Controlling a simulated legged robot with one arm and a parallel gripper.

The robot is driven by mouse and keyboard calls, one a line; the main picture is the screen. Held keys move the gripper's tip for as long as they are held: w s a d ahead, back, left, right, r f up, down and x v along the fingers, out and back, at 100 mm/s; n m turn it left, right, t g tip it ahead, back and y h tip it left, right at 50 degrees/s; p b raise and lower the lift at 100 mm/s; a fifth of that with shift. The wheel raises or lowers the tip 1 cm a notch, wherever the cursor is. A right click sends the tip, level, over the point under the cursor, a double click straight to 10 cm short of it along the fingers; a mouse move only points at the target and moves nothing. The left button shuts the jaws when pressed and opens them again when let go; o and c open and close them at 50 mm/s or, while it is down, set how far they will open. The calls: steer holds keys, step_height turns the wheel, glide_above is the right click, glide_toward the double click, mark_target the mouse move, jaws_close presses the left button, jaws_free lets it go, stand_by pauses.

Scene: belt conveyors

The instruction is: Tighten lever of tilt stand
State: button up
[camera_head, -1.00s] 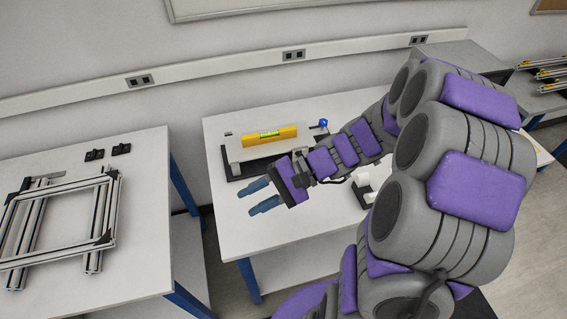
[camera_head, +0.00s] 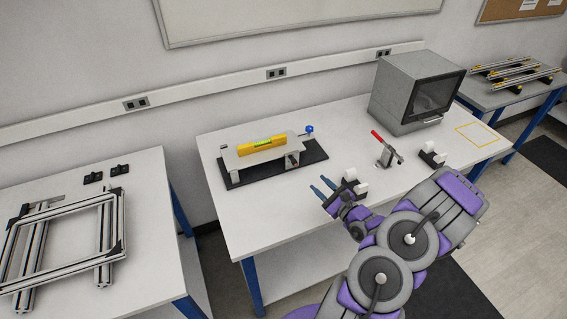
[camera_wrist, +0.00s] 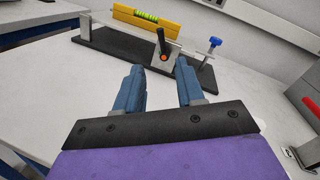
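The tilt stand (camera_head: 238,163) is a light plate on a black base, at the back left of the white table. A yellow spirit level (camera_head: 262,145) rests on its plate. A blue knob (camera_head: 309,129) stands at its right end. In the wrist view the lever (camera_wrist: 162,42) shows as a dark handle with a red-orange end on the stand's front; in the head view it is small and dark (camera_head: 292,160). My gripper (camera_head: 322,188) is open and empty, in front of the stand and apart from it. In the wrist view the blue fingers (camera_wrist: 157,88) point toward the lever.
A red-handled toggle clamp (camera_head: 386,150) stands right of the stand. A grey box with a dark window (camera_head: 408,92) is at the back right. Table surface left of my gripper is clear.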

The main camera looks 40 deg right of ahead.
steer(key=b, duration=0.2)
glide_toward(293, 159)
steer(key=w, duration=0.9)
steer(key=shift+w+a+r, duration=0.2)
steer(key=shift+w+a, duration=0.15)
steer(key=shift+w+d, duration=0.35)
steer(key=shift+w, duration=0.15)
steer(key=shift+a, duration=0.1)
